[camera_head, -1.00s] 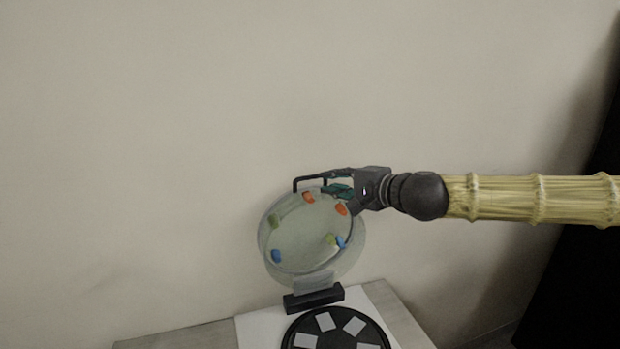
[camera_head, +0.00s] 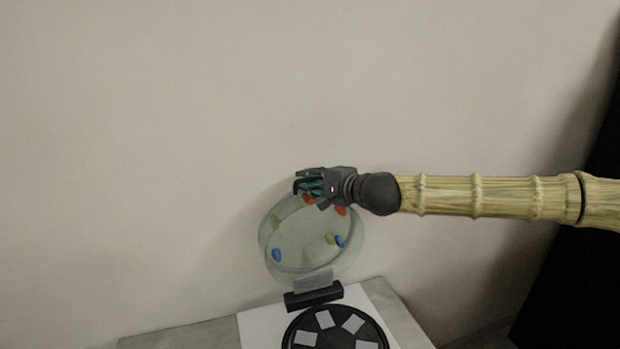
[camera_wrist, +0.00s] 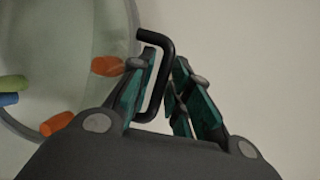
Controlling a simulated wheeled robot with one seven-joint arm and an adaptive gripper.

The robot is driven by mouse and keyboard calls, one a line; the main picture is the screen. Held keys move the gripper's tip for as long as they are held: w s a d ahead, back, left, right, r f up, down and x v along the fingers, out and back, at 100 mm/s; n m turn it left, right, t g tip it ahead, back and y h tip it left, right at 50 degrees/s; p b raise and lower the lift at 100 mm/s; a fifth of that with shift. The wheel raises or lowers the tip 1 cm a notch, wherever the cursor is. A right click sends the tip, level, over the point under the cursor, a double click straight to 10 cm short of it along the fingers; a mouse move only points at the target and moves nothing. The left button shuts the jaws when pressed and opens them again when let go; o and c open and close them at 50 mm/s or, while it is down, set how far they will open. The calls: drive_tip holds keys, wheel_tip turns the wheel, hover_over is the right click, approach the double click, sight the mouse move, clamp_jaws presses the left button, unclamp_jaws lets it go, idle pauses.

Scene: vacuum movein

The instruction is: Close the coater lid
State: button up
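The coater lid (camera_head: 302,235) is a clear round cover that stands open, raised on its black hinge block (camera_head: 314,295). It also shows in the wrist view (camera_wrist: 70,40). Its black bar handle (camera_wrist: 167,75) reaches between the two teal-padded fingers of my gripper (camera_wrist: 165,85). The fingers are apart, with a gap between the handle and the right finger; whether the left finger touches the handle I cannot tell. In the head view my gripper (camera_head: 308,187) is at the lid's top edge and hides most of the handle. The black coater base (camera_head: 335,337) lies below, partly cut off.
The base carries several grey square pieces and stands on a white sheet on a grey table (camera_head: 185,335). Small orange, green and blue pieces sit on the lid. A plain wall is behind. A black surface (camera_head: 575,270) is at the right.

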drive_tip(key=shift+c, duration=0.2)
clamp_jaws()
drive_tip(key=shift+s+f+b, duration=0.1)
drive_tip(key=shift+f+b, duration=0.1)
drive_tip(key=shift+b, duration=0.25)
